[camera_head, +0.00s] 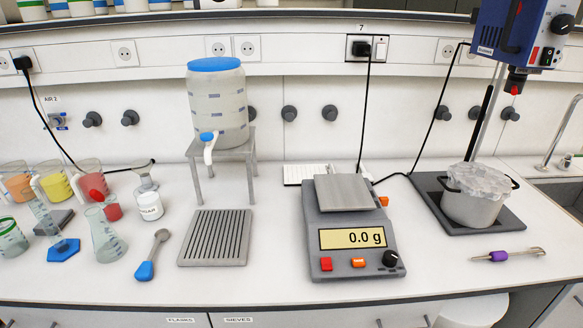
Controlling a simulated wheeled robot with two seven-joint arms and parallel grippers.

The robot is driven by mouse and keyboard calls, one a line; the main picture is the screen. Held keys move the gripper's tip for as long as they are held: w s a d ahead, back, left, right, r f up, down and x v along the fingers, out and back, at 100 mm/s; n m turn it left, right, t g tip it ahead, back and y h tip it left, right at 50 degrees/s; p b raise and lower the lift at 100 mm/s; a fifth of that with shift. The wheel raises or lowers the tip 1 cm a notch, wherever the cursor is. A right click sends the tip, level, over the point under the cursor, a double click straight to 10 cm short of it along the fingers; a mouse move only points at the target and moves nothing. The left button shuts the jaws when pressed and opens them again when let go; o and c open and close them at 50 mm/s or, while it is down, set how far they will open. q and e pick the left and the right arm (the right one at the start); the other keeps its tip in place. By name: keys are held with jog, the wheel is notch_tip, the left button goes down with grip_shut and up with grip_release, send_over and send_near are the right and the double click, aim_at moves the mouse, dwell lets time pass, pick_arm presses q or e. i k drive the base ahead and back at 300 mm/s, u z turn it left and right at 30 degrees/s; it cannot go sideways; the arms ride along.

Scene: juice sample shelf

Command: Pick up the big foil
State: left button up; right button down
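A large crumpled sheet of silvery foil (478,180) covers the top of a metal pot (470,210) at the right of the counter. The foil's edges look uneven and hang a little over the pot's rim. The pot has dark side handles and stands on a black base plate (508,223). No other foil is plainly visible. Neither of my grippers shows in the head view.
A blue stirrer motor (520,35) hangs above the pot, with its stand rod behind. A purple-handled tool (508,255) lies in front. Glassware (104,240) crowds the far left. A sink (570,195) is at right.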

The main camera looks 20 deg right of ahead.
aim_at(474, 177)
jog(key=z, duration=3.2)
jog(key=i, duration=1.2)
jog(key=u, duration=2.85)
